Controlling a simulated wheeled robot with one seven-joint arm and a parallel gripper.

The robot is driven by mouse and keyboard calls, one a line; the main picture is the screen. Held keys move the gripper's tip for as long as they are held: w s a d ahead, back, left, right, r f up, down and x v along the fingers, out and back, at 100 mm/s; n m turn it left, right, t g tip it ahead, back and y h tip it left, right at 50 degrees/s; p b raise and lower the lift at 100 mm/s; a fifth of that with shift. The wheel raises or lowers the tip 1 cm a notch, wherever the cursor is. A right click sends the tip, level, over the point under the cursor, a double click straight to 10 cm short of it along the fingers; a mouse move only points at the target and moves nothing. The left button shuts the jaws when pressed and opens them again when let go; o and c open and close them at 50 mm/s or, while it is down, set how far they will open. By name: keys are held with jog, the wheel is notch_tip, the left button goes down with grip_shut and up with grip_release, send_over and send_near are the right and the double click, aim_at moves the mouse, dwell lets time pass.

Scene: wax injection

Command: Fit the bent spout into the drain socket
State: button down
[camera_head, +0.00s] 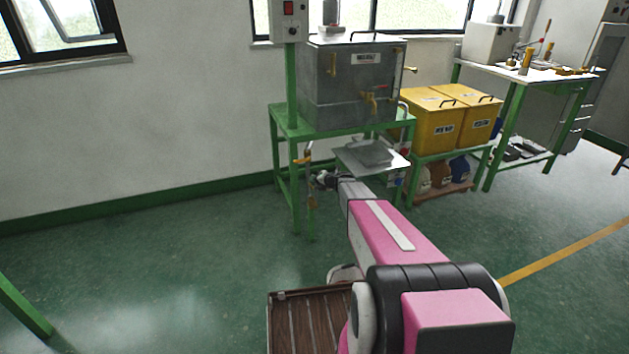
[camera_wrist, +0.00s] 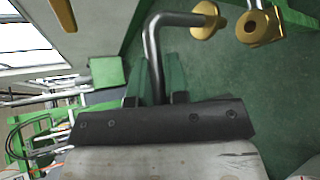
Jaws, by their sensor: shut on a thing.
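The bent spout (camera_wrist: 154,50) is a grey metal tube with a right-angle bend and a brass collar (camera_wrist: 207,20) on its end. My gripper (camera_wrist: 158,78) is shut on its straight part, between two green fingers. The collar points right toward a brass fitting with a round bore (camera_wrist: 262,28), which looks like the drain socket. A gap shows between collar and fitting; I cannot tell their depth. In the head view my gripper (camera_head: 325,181) is low at the left front of the green stand (camera_head: 285,122), near small brass parts (camera_head: 304,158) too small to tell apart.
A grey metal tank (camera_head: 340,85) with brass valves stands on the green stand. A low shelf holds a grey block (camera_head: 369,152). Yellow boxes (camera_head: 430,125) and a workbench (camera_head: 545,78) stand at right.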

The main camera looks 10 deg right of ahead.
jog(key=shift+f, duration=2.2)
jog(key=shift+f, duration=2.1)
jog(key=c, duration=1.1)
grip_release()
jog(key=shift+o, duration=0.2)
jog(key=shift+s+d, duration=0.1)
jog(key=v, duration=1)
jog(key=shift+s+r, duration=0.15)
jog(key=shift+s, duration=0.05)
jog(key=shift+d, duration=0.25)
